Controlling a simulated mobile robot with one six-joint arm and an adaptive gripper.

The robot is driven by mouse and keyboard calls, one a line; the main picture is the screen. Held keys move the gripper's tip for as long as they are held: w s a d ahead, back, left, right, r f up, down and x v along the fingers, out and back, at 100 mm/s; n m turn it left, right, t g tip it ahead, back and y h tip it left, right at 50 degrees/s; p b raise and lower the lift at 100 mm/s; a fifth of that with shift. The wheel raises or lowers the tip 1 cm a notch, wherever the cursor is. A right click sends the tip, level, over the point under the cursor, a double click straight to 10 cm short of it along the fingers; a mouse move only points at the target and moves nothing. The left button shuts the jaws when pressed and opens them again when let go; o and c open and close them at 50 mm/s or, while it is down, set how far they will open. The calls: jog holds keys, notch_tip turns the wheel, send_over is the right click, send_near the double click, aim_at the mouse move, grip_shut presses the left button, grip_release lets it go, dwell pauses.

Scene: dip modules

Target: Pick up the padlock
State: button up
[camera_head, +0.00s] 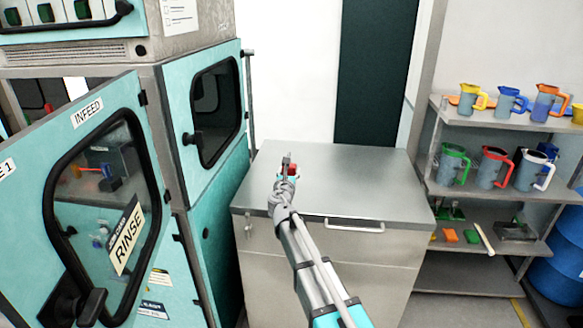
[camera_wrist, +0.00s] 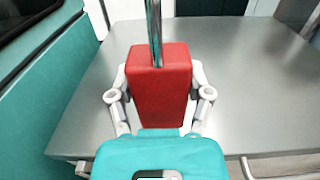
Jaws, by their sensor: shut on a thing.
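The padlock (camera_wrist: 160,95) has a red body and a shiny metal shackle that rises toward the top of the wrist view. My gripper (camera_wrist: 160,98) is shut on its red body, with one grey finger against each side. In the head view, a small red part of the padlock (camera_head: 293,169) shows at the end of my arm, over the cabinet top. My gripper (camera_head: 287,172) partly hides it there. I cannot tell whether the padlock touches the surface or is held just above it.
The grey metal cabinet top (camera_head: 350,180) is otherwise bare. A teal machine (camera_head: 205,150) with an open door marked INFEED (camera_head: 90,110) stands close on the left. Shelves (camera_head: 480,190) with several coloured jugs stand on the right, beside a blue barrel (camera_head: 565,260).

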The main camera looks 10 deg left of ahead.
jog(key=s+r+p, duration=0.2)
jog(key=s+r, duration=0.1)
jog(key=s, duration=0.3)
jog(key=shift+s+a, duration=0.15)
jog(key=shift+s, duration=0.2)
